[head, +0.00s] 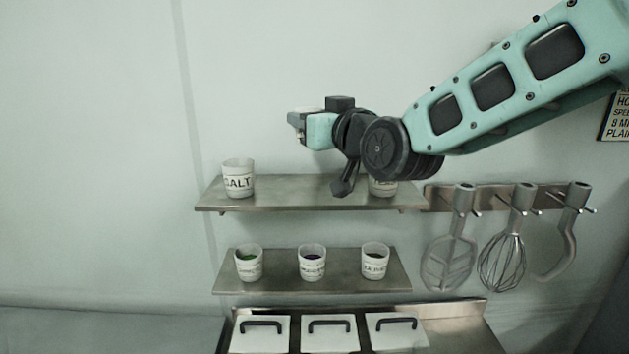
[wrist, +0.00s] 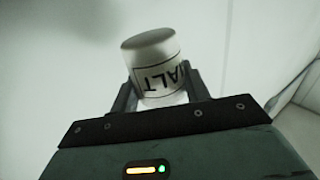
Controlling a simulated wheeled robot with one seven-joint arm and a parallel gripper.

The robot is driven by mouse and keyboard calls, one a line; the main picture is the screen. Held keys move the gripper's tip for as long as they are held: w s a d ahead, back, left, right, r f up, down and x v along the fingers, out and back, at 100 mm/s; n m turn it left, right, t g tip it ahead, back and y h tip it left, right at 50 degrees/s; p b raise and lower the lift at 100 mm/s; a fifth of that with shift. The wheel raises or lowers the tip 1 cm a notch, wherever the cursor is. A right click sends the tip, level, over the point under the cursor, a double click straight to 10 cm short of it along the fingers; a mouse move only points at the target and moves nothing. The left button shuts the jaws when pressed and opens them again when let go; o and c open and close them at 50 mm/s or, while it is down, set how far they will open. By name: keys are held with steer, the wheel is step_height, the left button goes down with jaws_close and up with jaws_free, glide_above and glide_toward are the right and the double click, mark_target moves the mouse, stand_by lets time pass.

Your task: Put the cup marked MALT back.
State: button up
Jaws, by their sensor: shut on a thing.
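In the wrist view, a white cup (wrist: 155,68) sits between the two fingers of my gripper (wrist: 160,95), which is shut on it. Dark letters on its side appear upside down and read "ALT", with the first letter curving out of sight. In the head view, my gripper (head: 299,122) is in the air above the upper shelf (head: 285,196), pointing left. The held cup cannot be made out clearly there. Another white cup (head: 238,178) stands upright at the shelf's left end; its label shows "ALT", first letter unclear.
A cup (head: 383,187) at the upper shelf's right is partly hidden by my arm. The shelf's middle looks bare. Three cups stand on the lower shelf (head: 280,284), including a green-filled one (head: 248,263). Utensils hang from a rail (head: 490,196) at right. Lidded bins (head: 330,336) sit below.

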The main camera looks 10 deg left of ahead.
step_height(320, 180, down, 8)
steer(key=p, duration=0.3)
steer(key=shift+p, duration=0.4)
steer(key=shift+f, duration=0.55)
steer(key=shift+f, duration=0.2)
steer(key=o, duration=1)
steer(key=shift+r, duration=0.1)
steer(key=shift+s+r, duration=0.1)
